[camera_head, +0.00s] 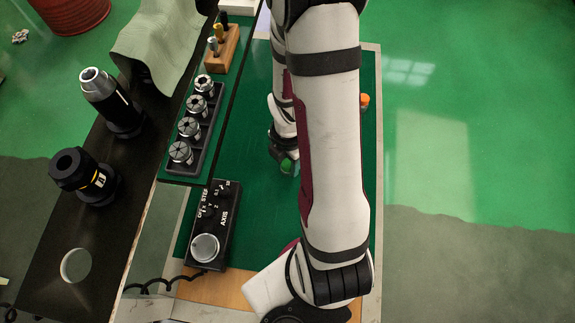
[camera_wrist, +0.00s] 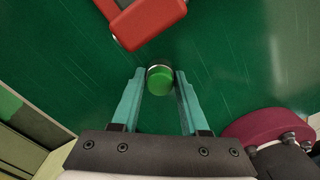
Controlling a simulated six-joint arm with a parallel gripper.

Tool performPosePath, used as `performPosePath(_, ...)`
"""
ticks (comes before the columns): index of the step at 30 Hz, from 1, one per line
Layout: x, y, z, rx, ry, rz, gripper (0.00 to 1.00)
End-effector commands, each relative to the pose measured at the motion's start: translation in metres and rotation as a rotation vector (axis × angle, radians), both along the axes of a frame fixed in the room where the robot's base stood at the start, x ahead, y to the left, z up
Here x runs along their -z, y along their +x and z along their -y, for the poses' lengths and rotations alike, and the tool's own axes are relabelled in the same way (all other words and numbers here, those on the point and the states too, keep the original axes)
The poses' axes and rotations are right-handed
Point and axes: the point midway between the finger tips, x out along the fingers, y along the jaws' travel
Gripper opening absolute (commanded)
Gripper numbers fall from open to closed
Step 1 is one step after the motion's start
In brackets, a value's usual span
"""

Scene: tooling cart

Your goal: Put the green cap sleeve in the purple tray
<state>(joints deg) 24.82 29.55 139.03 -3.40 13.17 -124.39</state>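The green cap sleeve (camera_wrist: 160,80) sits between the teal fingertips of my gripper (camera_wrist: 161,76) in the wrist view, with a metallic rim at its upper edge. Both fingers appear to meet its sides, so my gripper looks shut on it. In the head view the green cap sleeve (camera_head: 288,166) shows just below my gripper (camera_head: 282,150), over the green mat. I cannot see how high it is above the mat. I see no thing that is clearly the purple tray; my arm hides part of the mat in the head view.
A red block-like object (camera_wrist: 146,18) lies just ahead of the fingers. A maroon round thing (camera_wrist: 262,124) is at lower right. A collet rack (camera_head: 195,127), a control pendant (camera_head: 212,225) and a wooden tool block (camera_head: 222,49) stand left. An orange thing (camera_head: 364,100) shows beside my arm.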

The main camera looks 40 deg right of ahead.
Motion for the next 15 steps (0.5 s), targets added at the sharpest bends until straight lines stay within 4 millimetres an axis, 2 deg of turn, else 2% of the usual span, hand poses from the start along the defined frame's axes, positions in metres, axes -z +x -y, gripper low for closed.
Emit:
performPosePath(1, -0.0001, 0.0001, 0.0000, 0.000, 0.000, 0.000, 0.27)
performPosePath(6, -0.0001, 0.0001, 0.0000, 0.000, 0.000, 0.000, 0.00)
performPosePath(15, -0.0011, 0.0002, 0.0001, 0.000, 0.000, 0.001, 0.00)
